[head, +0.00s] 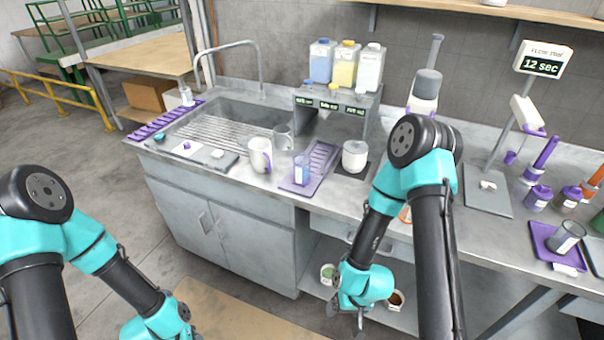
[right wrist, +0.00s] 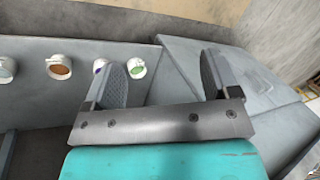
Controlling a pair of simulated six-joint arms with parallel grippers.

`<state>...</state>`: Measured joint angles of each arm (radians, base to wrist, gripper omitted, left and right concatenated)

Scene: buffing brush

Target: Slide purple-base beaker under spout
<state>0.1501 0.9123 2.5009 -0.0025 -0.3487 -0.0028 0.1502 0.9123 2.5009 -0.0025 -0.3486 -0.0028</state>
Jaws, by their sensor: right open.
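A clear beaker with purple at its base (head: 301,171) stands upright on a purple ribbed mat (head: 322,160) on the counter. A grey dispenser stand (head: 340,98) behind it carries three bottles and a pale nozzle below its top; small labels line its front edge. My right gripper (head: 348,304) hangs low in front of the counter, well below and apart from the beaker. In the right wrist view, its fingers (right wrist: 165,80) are spread with nothing between them. My left gripper (head: 190,325) is at the bottom edge, partly cut off, so its opening is unclear.
A sink (head: 215,125) lies left. A flow timer stand (head: 490,190) and another purple tray (head: 541,236) with a glass stand right. Small cups (head: 327,272) sit on the lower shelf.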

